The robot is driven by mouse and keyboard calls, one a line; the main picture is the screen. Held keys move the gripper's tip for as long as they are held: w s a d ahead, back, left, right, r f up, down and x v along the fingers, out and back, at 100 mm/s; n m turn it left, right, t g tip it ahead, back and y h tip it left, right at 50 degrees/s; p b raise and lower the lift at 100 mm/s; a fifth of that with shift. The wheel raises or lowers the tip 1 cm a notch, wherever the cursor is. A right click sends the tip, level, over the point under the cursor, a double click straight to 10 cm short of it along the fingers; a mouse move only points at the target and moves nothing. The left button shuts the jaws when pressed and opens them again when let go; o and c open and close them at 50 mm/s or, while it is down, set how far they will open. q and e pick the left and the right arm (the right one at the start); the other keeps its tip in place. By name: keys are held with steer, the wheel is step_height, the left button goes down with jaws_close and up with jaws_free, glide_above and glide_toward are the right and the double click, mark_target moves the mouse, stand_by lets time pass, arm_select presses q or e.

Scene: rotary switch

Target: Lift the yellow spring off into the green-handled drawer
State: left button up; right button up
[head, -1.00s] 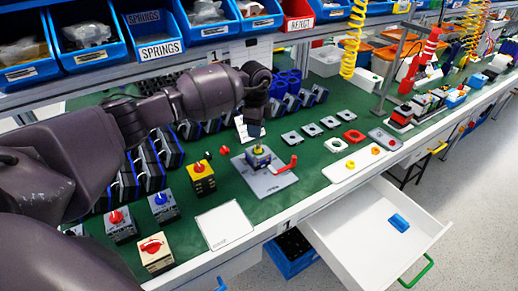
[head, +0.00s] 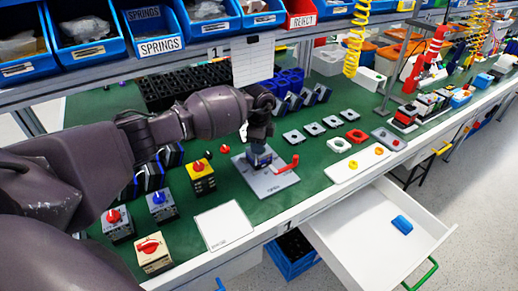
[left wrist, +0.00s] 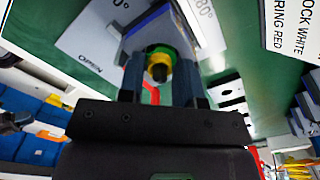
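My left gripper (head: 258,148) is lowered over a switch block on a grey fixture plate (head: 266,181) with a red lever. In the left wrist view, the gripper's two fingers (left wrist: 158,84) stand apart on either side of a small yellow part with a dark tip (left wrist: 160,62), which looks like the yellow spring, with green around its base. Whether the fingers touch it is not clear. In the head view the gripper hides this part. The white drawer (head: 350,248) with a green handle (head: 420,275) is pulled open at lower right. My right gripper is not in view.
A blue piece (head: 401,224) lies in the drawer. A yellow box with a knob (head: 201,178) stands left of the fixture. A white card (head: 224,226) lies in front. Blue bins (head: 153,27) line the shelf above.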

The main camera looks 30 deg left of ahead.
arm_select(q)
steer(key=c, duration=0.4)
jaws_close()
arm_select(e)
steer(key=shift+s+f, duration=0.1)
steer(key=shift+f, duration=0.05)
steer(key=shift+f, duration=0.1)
